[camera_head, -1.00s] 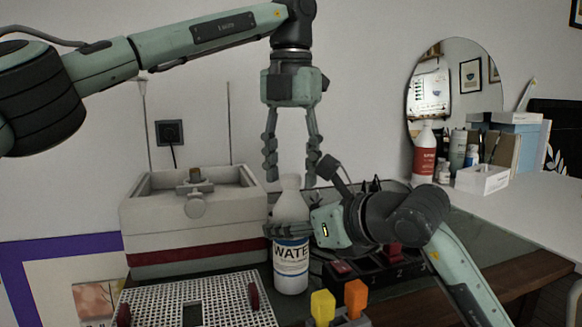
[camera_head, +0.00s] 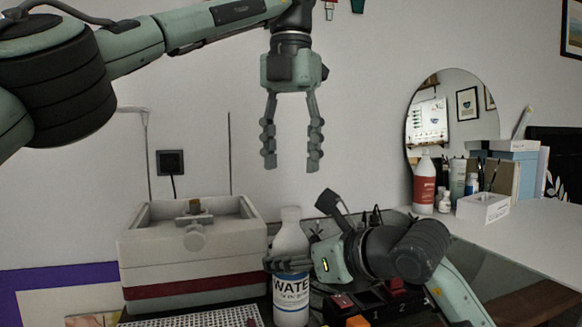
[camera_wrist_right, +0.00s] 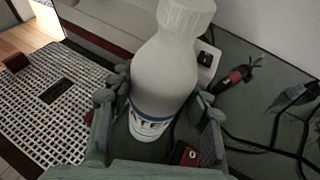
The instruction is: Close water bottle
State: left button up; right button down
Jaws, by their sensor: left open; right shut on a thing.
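The white water bottle (camera_head: 290,242) stands upright, with a blue-banded label reading WATE. In the right wrist view the bottle (camera_wrist_right: 165,70) carries a white ridged cap (camera_wrist_right: 187,15) on its neck; I cannot tell how tightly it sits. My right gripper (camera_head: 288,264) is shut around the bottle's body above the label, with fingers on both sides in the wrist view (camera_wrist_right: 160,95). My left gripper (camera_head: 291,165) points down, open and empty, straight above the bottle and apart from its top.
A grey box with a red stripe (camera_head: 190,291) stands left of the bottle. A perforated metal plate (camera_wrist_right: 50,100) lies in front of it. Numbered dark blocks (camera_head: 375,303) sit right of the bottle. Bottles and a white box (camera_head: 483,208) stand further back right.

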jog(key=c, duration=0.6)
grip_release()
jog(key=shift+c, duration=0.2)
jog(key=v, duration=1.2)
